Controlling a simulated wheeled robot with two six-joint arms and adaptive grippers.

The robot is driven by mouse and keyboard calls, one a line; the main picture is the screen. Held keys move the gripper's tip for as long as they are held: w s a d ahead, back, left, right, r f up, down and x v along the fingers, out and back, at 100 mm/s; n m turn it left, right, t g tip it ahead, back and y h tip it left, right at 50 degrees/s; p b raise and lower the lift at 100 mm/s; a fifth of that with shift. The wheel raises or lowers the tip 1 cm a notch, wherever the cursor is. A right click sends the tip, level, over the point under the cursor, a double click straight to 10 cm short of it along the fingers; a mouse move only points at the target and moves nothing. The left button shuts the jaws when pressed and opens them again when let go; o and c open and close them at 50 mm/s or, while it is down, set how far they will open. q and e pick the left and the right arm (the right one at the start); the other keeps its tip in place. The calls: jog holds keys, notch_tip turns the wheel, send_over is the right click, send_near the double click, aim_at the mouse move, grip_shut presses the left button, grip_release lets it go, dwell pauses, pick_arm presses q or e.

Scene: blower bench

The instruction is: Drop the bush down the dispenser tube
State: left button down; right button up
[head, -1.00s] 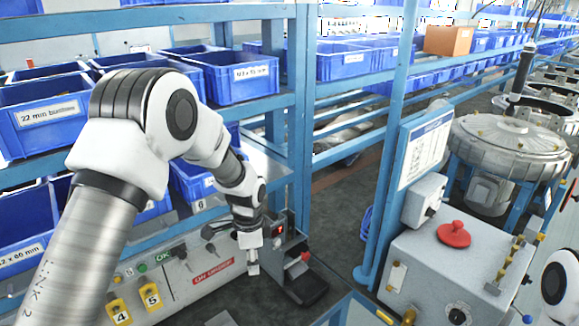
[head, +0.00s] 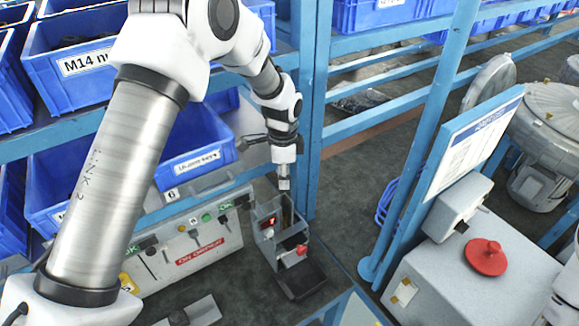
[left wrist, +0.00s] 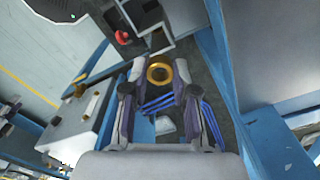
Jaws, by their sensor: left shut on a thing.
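A brass ring-shaped bush (left wrist: 159,73) sits between the fingertips of my left gripper (left wrist: 159,72) in the left wrist view. My left gripper is shut on it. In the head view my left gripper (head: 284,184) points down, just above the back of a grey dispenser (head: 266,248) with a small red display and a red knob. The bush is too small to make out there. In the left wrist view the dispenser's square open-topped compartments (left wrist: 158,40) lie ahead of the fingertips, apart from the bush. My right gripper is out of view.
A blue rack post (head: 310,120) stands close to the right of my left gripper. Blue bins (head: 80,70) fill the shelves behind. A grey control panel (head: 190,245) lies left of the dispenser. A grey machine box (head: 440,270) with a red button stands at the right.

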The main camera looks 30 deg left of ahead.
pick_arm(q)
jog(key=shift+s+r, duration=0.25)
jog(key=shift+s, duration=0.2)
jog(key=shift+w+p, duration=0.2)
jog(key=shift+p, duration=0.25)
jog(key=shift+f+b, duration=0.45)
jog(key=shift+f, duration=0.2)
jog(key=shift+s+f+b, duration=0.1)
jog(key=shift+f+b, duration=0.7)
jog(key=shift+f, duration=0.7)
jog(key=shift+f+b, duration=0.35)
jog(key=shift+f, duration=0.5)
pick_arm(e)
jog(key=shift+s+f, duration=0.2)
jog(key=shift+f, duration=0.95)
pick_arm(q)
jog(key=shift+r, duration=0.1)
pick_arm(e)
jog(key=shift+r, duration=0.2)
